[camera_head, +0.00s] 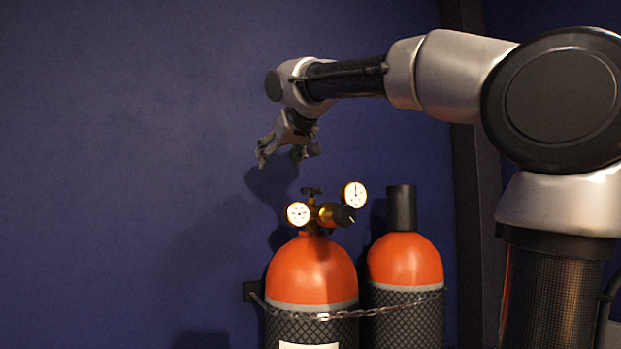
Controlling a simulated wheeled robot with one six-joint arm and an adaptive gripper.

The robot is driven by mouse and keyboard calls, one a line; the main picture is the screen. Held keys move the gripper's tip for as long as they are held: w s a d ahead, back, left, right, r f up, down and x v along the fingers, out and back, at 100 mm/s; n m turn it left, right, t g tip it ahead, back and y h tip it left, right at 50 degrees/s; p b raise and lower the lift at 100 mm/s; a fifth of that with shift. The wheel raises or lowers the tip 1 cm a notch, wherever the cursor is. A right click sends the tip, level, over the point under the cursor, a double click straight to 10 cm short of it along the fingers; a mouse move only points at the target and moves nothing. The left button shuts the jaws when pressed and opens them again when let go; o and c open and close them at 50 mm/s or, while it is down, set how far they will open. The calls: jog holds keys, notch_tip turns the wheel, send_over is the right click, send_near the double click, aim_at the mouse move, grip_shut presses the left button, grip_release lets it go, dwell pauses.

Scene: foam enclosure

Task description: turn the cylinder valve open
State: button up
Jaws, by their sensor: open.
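The cylinder valve (311,191) is a small dark handle on top of the brass regulator fitting (324,215). It sits on the left cylinder (312,272), which has an orange shoulder and a dark mesh sleeve. Two round white-faced gauges flank the fitting: the lower left gauge (298,214) and the higher right gauge (354,195). My gripper (281,160) is open and empty. It points down, above and slightly left of the valve handle in the picture, and is apart from it. The valve handle is not covered by my gripper.
A second orange cylinder (404,259) with a black cap (402,208) stands right of the first. A chain (323,316) runs across both, from a dark wall bracket (251,291). The dark blue wall (130,150) is behind. The space left of the cylinders looks clear.

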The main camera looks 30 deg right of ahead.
notch_tip(320, 180, down, 5)
jog(key=s+a+g+h, duration=0.2)
jog(key=a+h, duration=0.1)
jog(key=m+h, duration=0.6)
jog(key=m, duration=0.4)
send_near(312, 193)
jog(key=w+d+r, duration=0.1)
jog(key=w, duration=0.2)
jog(key=shift+g, duration=0.3)
jog(key=x, duration=0.7)
jog(key=shift+w+d+r, duration=0.1)
jog(key=shift+d, duration=0.1)
jog(key=shift+c, duration=0.2)
jog(key=c, duration=1)
